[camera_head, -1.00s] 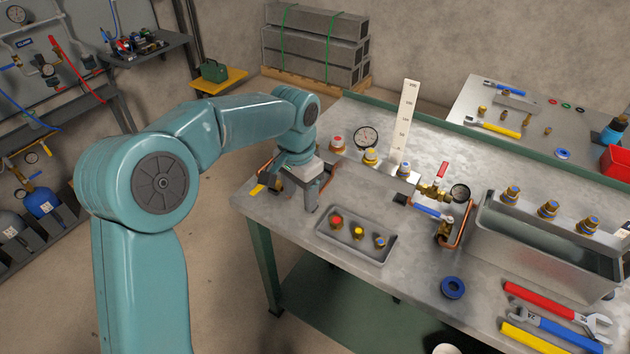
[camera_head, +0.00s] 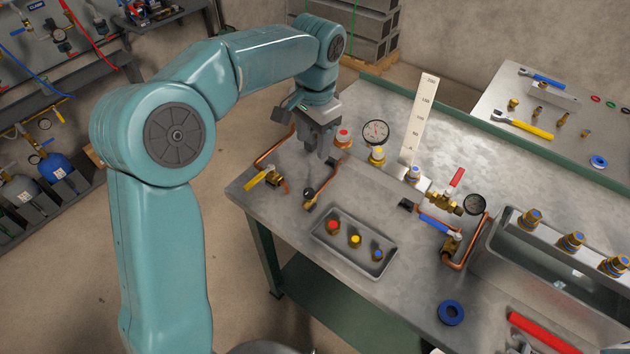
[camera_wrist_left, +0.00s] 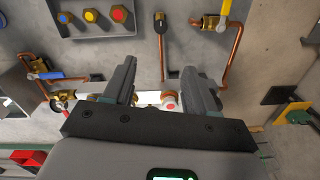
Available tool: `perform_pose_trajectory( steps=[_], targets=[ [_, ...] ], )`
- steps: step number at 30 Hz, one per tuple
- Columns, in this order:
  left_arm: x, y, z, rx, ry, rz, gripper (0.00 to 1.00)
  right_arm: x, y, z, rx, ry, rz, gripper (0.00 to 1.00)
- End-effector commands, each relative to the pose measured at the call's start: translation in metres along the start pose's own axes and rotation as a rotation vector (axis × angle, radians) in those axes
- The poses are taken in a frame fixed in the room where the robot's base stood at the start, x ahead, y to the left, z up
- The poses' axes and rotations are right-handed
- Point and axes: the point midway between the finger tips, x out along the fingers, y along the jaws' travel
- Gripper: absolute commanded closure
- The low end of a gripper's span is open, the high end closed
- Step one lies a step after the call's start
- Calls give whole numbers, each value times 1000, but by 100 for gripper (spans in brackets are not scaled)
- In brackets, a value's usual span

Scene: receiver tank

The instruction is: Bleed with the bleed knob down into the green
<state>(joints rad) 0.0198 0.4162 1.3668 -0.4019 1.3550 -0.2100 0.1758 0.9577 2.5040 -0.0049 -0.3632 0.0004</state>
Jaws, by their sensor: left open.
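A small black knob on a brass body (camera_head: 308,195), on a copper pipe, looks like the bleed knob. It also shows in the wrist view (camera_wrist_left: 160,20). A yellow lever valve (camera_head: 262,178) is to its left. My left gripper (camera_head: 318,148) is open and empty above the back left of the bench, behind the knob and apart from it. In the wrist view the open fingers (camera_wrist_left: 160,88) point toward the pipework, with a red-capped fitting (camera_wrist_left: 169,99) between them in the picture. A round gauge (camera_head: 376,132) stands behind; its needle and colours are too small to read.
A white scale plate (camera_head: 420,120) and capped fittings (camera_head: 377,156) stand near the gauge. A metal tray (camera_head: 320,240) holds coloured caps. Red (camera_head: 456,178) and blue (camera_head: 433,225) lever valves are to the right. Bare bench lies between the tray and the fittings.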

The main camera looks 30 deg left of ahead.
Motion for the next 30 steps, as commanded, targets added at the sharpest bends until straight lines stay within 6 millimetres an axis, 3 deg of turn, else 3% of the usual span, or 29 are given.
perform_pose_trajectory(
  steps=[5,15,21,30],
  targets=[
    [25,1,6,0,-5,2,43,0,0,0,0,-1,0,57],
    [105,1,8,0,-6,4,43,-4,-1,0,0,-1,0,57],
    [142,1,6,0,-3,3,43,-7,-2,0,0,-1,0,57],
    [161,0,3,-1,1,2,43,-8,-3,0,0,-1,0,57]
  ],
)
